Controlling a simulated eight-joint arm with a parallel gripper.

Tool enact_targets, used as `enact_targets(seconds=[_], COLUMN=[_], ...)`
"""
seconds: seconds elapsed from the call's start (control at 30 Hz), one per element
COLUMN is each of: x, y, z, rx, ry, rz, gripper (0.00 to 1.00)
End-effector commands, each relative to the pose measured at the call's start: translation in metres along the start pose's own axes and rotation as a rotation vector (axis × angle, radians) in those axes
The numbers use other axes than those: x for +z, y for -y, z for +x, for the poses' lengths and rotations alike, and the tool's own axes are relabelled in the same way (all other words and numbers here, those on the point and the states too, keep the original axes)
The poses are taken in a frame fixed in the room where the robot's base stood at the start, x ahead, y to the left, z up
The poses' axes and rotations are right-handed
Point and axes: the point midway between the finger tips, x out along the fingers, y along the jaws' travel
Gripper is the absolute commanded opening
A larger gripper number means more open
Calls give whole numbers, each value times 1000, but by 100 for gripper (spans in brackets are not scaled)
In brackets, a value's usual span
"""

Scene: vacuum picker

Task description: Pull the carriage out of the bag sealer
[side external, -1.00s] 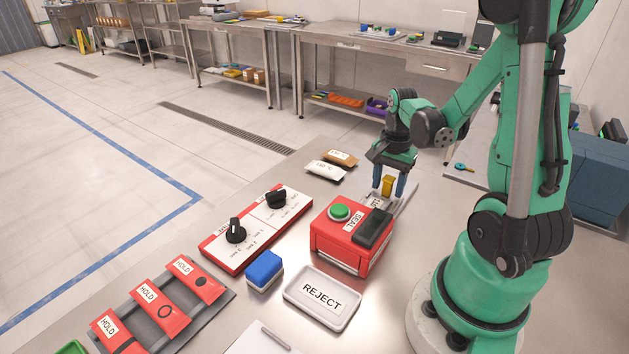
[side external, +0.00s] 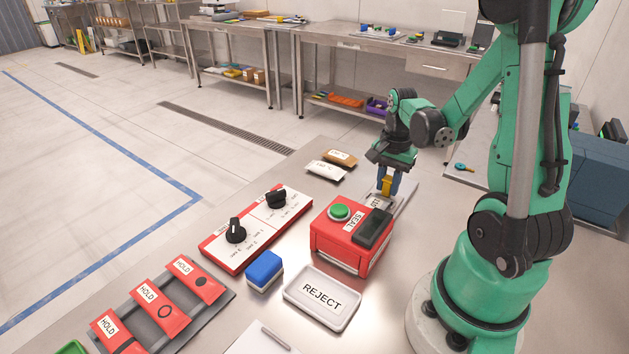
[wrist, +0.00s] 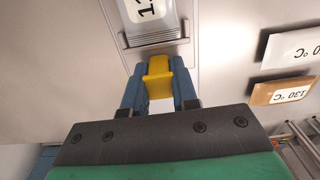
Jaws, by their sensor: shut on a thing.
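The red bag sealer (side external: 340,248) stands on the steel table with a green button (side external: 340,212) and a SEAL label on top. Its carriage (side external: 379,199) shows at its back side, low on the metal track, with a labelled bag on it. The bag (wrist: 148,12) also shows at the top of the wrist view. My gripper (side external: 387,188) is behind the sealer, pointing down. Its blue fingers are shut on the carriage's yellow handle (wrist: 158,78). The part of the carriage inside the sealer is hidden.
A REJECT tray (side external: 322,297) and a blue block (side external: 264,270) stand in front of the sealer. A red panel with two black knobs (side external: 257,228) lies left. Two pouches (side external: 330,168) lie behind it.

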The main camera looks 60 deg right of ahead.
Motion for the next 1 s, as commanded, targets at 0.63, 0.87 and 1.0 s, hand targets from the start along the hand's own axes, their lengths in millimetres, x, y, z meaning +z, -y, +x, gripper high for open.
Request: enact_targets(seconds=[0.63, 0.87, 1.0], x=[-2, -45, -70], y=[-2, -1, 0], z=[0, 0, 0], rx=[6, 5, 3], ry=[1, 4, 4], rz=[3, 8, 5], gripper=[0, 0, 0])
